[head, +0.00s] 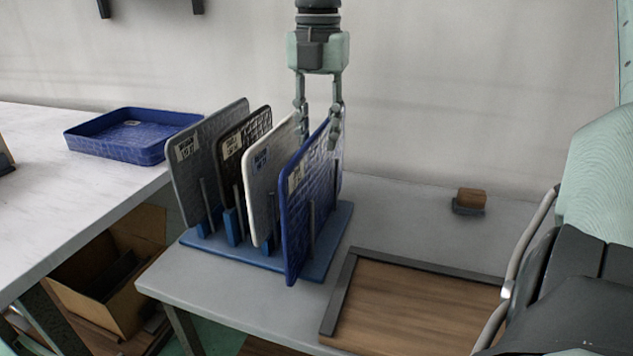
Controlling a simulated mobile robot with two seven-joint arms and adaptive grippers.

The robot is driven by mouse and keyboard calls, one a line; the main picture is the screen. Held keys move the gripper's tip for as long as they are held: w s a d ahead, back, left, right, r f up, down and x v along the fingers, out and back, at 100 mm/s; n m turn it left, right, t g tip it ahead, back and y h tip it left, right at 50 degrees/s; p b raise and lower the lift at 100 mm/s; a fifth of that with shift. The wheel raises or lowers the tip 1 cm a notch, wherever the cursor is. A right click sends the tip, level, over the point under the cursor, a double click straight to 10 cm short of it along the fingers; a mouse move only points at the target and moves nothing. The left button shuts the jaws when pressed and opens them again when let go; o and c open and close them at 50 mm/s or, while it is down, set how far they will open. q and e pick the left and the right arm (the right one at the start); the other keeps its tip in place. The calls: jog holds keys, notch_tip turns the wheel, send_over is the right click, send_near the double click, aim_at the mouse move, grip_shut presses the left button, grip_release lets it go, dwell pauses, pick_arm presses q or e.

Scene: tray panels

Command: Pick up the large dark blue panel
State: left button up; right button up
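The large dark blue panel (297,220) stands upright, frontmost and rightmost in a blue slotted rack (325,260) on the grey table. It has a pale label near its upper left corner. My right gripper (319,138) hangs fingers-down over the upper far part of this panel. My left gripper does not show.
A white panel (262,190), a black panel (232,165) and a grey panel (190,180) stand close left in the rack. A blue tray (120,155) is on the left table. A dark-rimmed wooden tray (420,310) lies right; a small brown block (472,197) sits behind it.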

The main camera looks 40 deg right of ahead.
aim_at(320, 151)
jog(key=f, duration=0.4)
jog(key=shift+d, duration=0.25)
grip_shut()
